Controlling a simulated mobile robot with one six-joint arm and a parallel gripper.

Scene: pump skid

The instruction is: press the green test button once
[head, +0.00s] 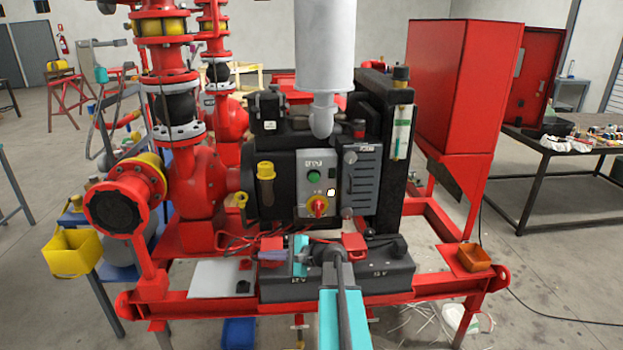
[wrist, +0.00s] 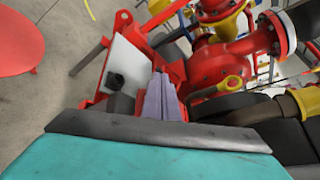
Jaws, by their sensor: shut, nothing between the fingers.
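The green test button (head: 313,177) is on the upper part of a grey control panel (head: 302,193) on the front of the black engine, in the head view. A red and yellow rotary switch (head: 317,206) sits below it. My gripper (head: 262,256) is low in front of the engine, above the battery area, below and left of the button and apart from it. Its fingers point left, not at the panel. In the wrist view my gripper (wrist: 160,82) shows shut and empty. The button is not in the wrist view.
Two dark batteries (head: 380,272) with red terminal covers and red cables lie under my gripper. The red skid frame (head: 420,287) runs along the front. A yellow-handled part (head: 266,184) stands left of the panel, and a ribbed grey box (head: 361,185) is right of it. A white plate (wrist: 124,66) lies beyond my fingers.

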